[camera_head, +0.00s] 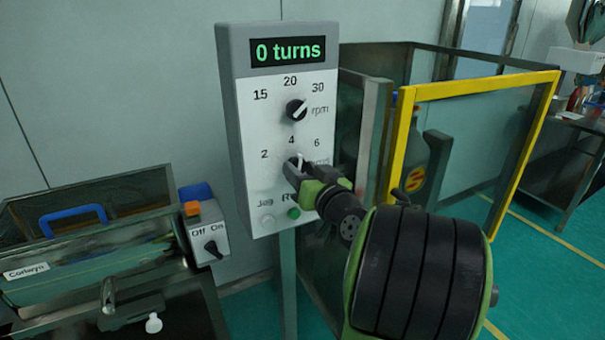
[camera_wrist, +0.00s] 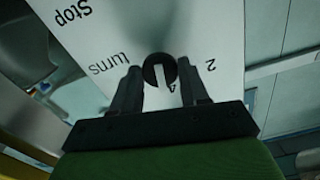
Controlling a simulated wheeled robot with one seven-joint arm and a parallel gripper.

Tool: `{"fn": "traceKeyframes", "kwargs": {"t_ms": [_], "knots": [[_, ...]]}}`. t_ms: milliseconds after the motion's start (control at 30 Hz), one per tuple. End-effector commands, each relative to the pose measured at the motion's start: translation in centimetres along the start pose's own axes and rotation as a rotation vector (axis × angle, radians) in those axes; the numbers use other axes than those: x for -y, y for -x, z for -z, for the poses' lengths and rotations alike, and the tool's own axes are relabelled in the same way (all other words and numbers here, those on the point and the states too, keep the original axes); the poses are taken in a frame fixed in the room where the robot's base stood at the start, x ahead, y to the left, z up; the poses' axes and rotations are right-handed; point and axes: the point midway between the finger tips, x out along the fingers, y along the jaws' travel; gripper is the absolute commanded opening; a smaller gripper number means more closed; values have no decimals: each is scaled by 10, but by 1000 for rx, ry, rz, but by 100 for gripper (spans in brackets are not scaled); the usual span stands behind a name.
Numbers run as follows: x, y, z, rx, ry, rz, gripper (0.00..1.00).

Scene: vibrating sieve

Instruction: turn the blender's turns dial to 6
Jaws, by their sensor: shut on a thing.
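The blender's control box (camera_head: 232,140) is a grey upright panel, and its green display (camera_head: 290,51) reads "0 turns". The turns dial (camera_wrist: 159,70) is a round black knob with a white pointer mark, below the rpm dial. Its scale shows 2, 4 and 6; the pointer looks turned to about 4. The 6 (camera_head: 317,142) is at the upper right of the dial in the head view. My gripper (camera_wrist: 160,75) is shut on the turns dial, one finger on each side. In the head view the fingers partly hide the dial and its "turns" label.
The rpm dial (camera_head: 297,109) is close above my gripper. A green button (camera_head: 293,213) and a pale Jog button (camera_head: 267,221) are close below. A yellow-framed guard (camera_head: 405,140) stands to the right, and a switch box (camera_head: 207,232) to the left.

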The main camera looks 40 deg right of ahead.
Motion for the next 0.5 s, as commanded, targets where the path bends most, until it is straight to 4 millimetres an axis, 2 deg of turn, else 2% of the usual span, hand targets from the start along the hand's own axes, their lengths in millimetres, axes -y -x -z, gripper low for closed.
{"fn": "traceKeyframes", "kwargs": {"t_ms": [500], "knots": [[0, 0, 0, 0, -447, 0, 14]]}}
